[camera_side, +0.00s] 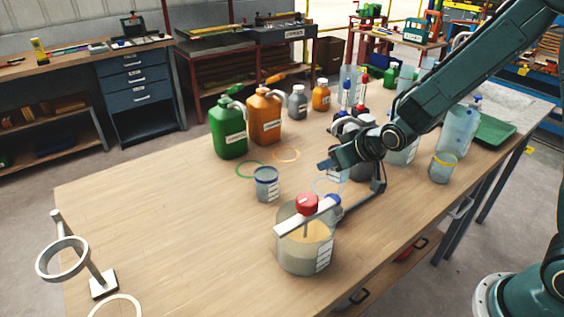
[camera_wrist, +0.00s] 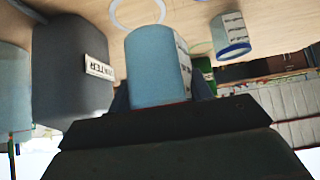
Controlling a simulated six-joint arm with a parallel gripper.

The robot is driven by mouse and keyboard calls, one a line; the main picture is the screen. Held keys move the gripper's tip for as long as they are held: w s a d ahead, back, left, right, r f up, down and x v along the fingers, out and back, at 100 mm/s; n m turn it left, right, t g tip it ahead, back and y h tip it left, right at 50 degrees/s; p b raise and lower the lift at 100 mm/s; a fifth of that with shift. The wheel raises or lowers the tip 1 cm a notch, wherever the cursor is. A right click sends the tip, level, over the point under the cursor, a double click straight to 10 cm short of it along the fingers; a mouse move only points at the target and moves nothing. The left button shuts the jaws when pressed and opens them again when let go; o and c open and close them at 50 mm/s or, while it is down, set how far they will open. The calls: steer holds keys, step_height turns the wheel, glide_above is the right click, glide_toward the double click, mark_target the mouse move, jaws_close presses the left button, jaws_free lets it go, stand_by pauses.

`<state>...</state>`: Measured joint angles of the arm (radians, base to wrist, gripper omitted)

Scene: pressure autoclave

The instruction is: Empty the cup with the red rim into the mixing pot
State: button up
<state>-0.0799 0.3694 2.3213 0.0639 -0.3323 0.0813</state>
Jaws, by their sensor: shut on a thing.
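The cup with the red rim (camera_wrist: 157,65) is pale blue with a white label. In the wrist view it sits between the fingers of my gripper (camera_wrist: 160,95), which is shut on it. A thin strip of the red rim shows beside the gripper body. The wrist picture is upside down, with the table at its top, so the cup looks about upright. In the side view my gripper (camera_side: 331,166) is behind the mixing pot, and the cup is hard to make out. The mixing pot (camera_side: 304,258) is clear-walled, holds something yellowish, and has a bar with a red knob across its top.
A blue-rimmed cup (camera_side: 266,186) stands left of my gripper. Green (camera_side: 229,130) and orange (camera_side: 264,118) jugs stand behind. A yellow-rimmed cup (camera_side: 442,170) stands at the right. A ring stand (camera_side: 103,286) is at the front left. The table's left part is clear.

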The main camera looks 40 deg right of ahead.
steer(key=shift+s+d+f, duration=0.45)
steer(key=shift+d+f, duration=0.1)
steer(key=shift+f, duration=0.15)
steer(key=shift+s+d+f, duration=0.45)
steer(key=shift+d+f, duration=0.05)
steer(key=shift+f, duration=0.15)
steer(key=shift+r, duration=0.1)
step_height(320, 180, up, 18)
steer(key=s+a, duration=0.3)
steer(key=a, duration=0.7)
steer(key=s+a, duration=0.4)
steer(key=a, duration=0.5)
steer(key=s+a, duration=0.3)
steer(key=a, duration=0.7)
step_height(320, 180, down, 11)
steer(key=shift+s, duration=0.25)
steer(key=shift+d, duration=0.15)
